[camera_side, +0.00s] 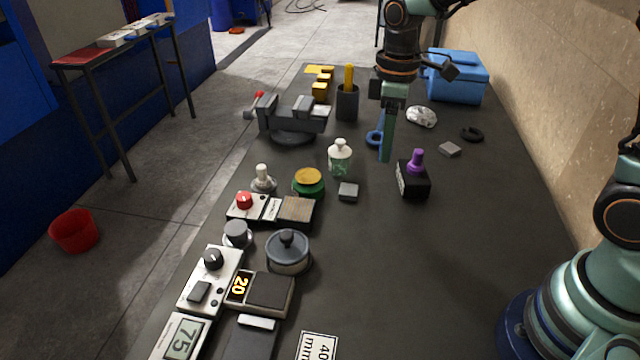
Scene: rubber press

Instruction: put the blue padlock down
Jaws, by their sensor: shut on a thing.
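My gripper (387,148) points down over the far middle part of the dark bench. Its near green finger hides most of what lies between the jaws. The blue padlock (374,137) shows as a blue looped shape at the left of that finger, and the gripper is shut on it. The rest of the padlock is hidden. I cannot tell whether the padlock touches the bench top.
A black block with a purple knob (414,178) stands at the near right of my gripper, a white-and-green bottle (340,158) at the near left. A black cup (347,103), a vise (294,119) and a crumpled silver piece (421,117) are around.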

